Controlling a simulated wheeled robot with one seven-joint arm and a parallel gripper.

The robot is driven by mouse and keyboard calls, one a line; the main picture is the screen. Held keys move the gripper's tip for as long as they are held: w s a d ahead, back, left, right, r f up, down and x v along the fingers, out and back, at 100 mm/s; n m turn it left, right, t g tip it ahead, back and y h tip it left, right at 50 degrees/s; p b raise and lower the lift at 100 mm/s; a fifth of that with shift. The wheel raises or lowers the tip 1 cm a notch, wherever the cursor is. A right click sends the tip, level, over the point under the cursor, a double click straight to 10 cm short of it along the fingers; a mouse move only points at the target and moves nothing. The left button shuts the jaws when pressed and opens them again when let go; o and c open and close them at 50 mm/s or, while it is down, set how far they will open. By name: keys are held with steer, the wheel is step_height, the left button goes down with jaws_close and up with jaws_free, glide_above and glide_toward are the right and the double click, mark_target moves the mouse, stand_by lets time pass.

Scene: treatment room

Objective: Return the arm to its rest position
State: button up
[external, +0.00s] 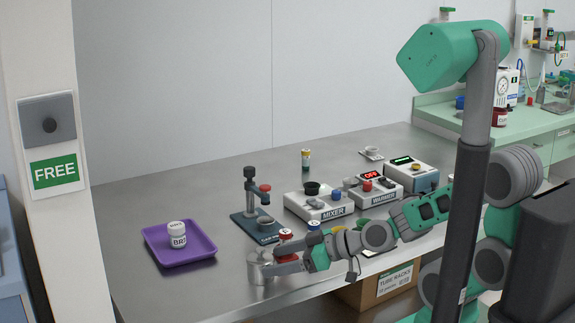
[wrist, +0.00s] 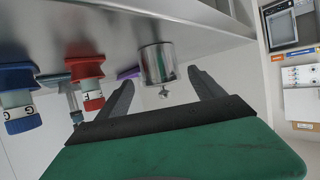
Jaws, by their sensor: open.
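My gripper (external: 276,262) is low over the front of the steel table, at the end of my outstretched arm. It is open. A shiny metal cup (external: 259,268) stands right at its fingertips. In the wrist view the picture is upside down, and the cup (wrist: 157,63) shows between the two spread fingers of my gripper (wrist: 162,80), with clear gaps at both sides. A red-capped jar (external: 286,236) stands just behind the gripper, and a blue-capped jar (external: 313,225) stands behind that one.
A purple tray (external: 205,250) holds a white labelled jar (external: 177,234). A small press (external: 250,200), a mixer (external: 318,206) and a warmer (external: 375,192) stand behind my arm. A cardboard box (external: 350,296) is under the table. The table's back left is clear.

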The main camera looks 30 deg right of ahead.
steer(key=shift+v, duration=1.25)
steer(key=d+r+m+g+h+p, duration=0.1)
steer(key=d+h+p, duration=0.1)
steer(key=d, duration=0.1)
steer(key=d+r+m+g+h+p, duration=0.1)
steer(key=d+h+p, duration=0.1)
steer(key=d, duration=0.2)
steer(key=d+r+m+g+h+p, duration=0.1)
steer(key=d+h+p, duration=0.1)
steer(key=d, duration=0.2)
steer(key=shift+w+m, duration=0.2)
steer(key=shift+m, duration=0.1)
steer(key=s+d+r+m+g+h+p, duration=0.2)
steer(key=s+d+r+m+h, duration=0.1)
steer(key=d, duration=0.4)
steer(key=shift+d+r+m+g+p, duration=0.2)
steer(key=shift+r+m+g+p, duration=0.1)
steer(key=shift+r+m, duration=0.25)
